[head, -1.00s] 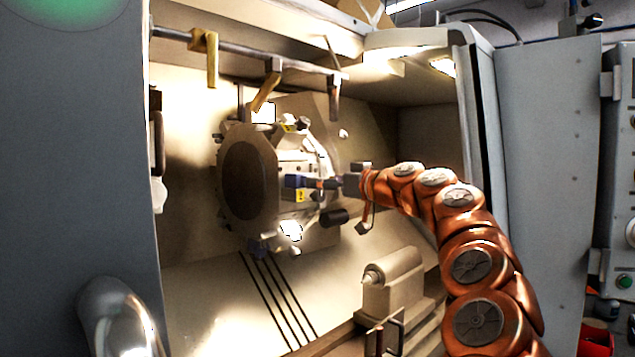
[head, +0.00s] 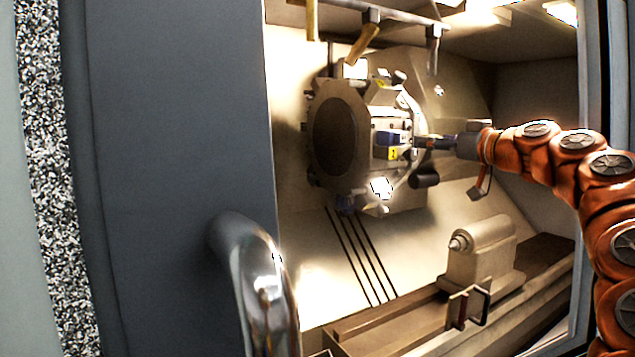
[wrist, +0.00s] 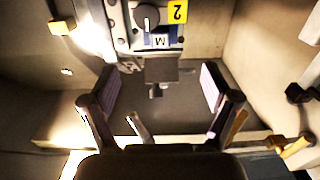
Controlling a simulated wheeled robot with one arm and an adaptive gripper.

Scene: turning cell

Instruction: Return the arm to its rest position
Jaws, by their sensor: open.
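My orange arm (head: 536,150) reaches from the right into the open turning machine. My gripper (head: 428,143) is beside the right face of the tool turret (head: 336,137), near a blue block and a yellow label (head: 394,153). In the wrist view my gripper (wrist: 160,88) is open, its two fingers spread wide with nothing held. A turret station with a yellow "2" label (wrist: 177,12) and an "M" label (wrist: 160,41) lies ahead, and a dark block (wrist: 160,70) shows between the fingers. Whether anything touches the fingers I cannot tell.
A grey door (head: 175,150) with a shiny handle (head: 252,285) stands on the left. Hooked brackets (head: 365,37) hang from a rail above. A tailstock (head: 482,255) sits below the arm. The right door frame (head: 590,75) is close to the arm.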

